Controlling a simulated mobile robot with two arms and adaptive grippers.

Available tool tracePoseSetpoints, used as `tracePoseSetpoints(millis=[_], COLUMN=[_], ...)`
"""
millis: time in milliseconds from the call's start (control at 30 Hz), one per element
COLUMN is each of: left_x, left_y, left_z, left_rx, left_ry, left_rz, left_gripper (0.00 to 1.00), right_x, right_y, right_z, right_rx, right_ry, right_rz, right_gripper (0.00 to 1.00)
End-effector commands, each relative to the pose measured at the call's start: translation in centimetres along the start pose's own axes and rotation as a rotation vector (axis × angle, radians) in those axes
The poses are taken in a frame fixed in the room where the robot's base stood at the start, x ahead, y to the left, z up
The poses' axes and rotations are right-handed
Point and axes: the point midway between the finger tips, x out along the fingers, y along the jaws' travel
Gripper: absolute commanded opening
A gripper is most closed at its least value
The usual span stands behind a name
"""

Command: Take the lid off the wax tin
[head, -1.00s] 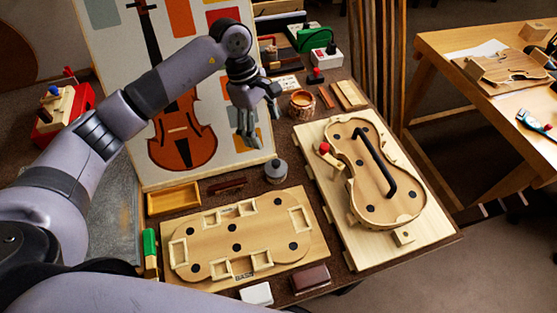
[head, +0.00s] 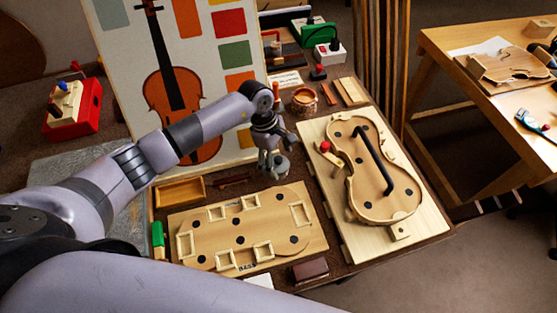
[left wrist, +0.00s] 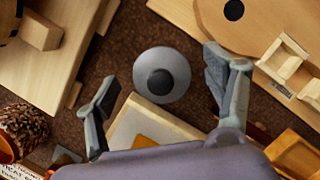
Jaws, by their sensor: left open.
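The wax tin (head: 281,169) is a small grey round tin standing on the dark bench, behind the mould board. In the left wrist view its grey lid (left wrist: 175,62) shows from above with a dark round knob (left wrist: 160,82) at its centre. The lid is on. My left gripper (head: 271,165) is open and points down over the tin, with its fingers hiding part of it in the head view. In the left wrist view the fingers (left wrist: 163,72) stand on either side of the lid, apart from it. My right gripper is not in view.
The mould board (head: 248,243) lies in front of the tin. A violin body (head: 375,200) on a pale board is at the right. A wooden tray (head: 180,191) and a dark bar (head: 232,181) are to the left. The poster board (head: 207,90) stands behind.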

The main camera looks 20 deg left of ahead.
Motion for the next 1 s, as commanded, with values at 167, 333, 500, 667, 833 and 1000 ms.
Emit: tracePoseSetpoints(millis=[167,333,500,667,833,1000], left_x=[0.06,0.03,0.01,0.01,-0.01,-0.02], left_y=[0.01,0.02,0.02,0.02,0.03,0.03], left_z=[-0.05,-0.05,-0.05,-0.06,-0.05,-0.05], left_rx=[0.0,0.0,-0.001,-0.001,-0.001,-0.001], left_ry=[0.0,0.0,0.0,0.0,0.0,0.0], left_rz=[0.0,0.001,0.001,0.001,0.001,0.001], left_gripper=[0.76,0.66,0.55,0.44,0.34,0.34], right_x=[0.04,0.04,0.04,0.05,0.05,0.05], right_y=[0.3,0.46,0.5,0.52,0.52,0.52], right_z=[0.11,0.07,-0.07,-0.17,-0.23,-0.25], right_rx=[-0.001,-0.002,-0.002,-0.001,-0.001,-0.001], right_ry=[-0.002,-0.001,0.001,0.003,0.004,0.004], right_rz=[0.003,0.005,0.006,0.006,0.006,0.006], right_gripper=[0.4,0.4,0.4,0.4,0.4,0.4])
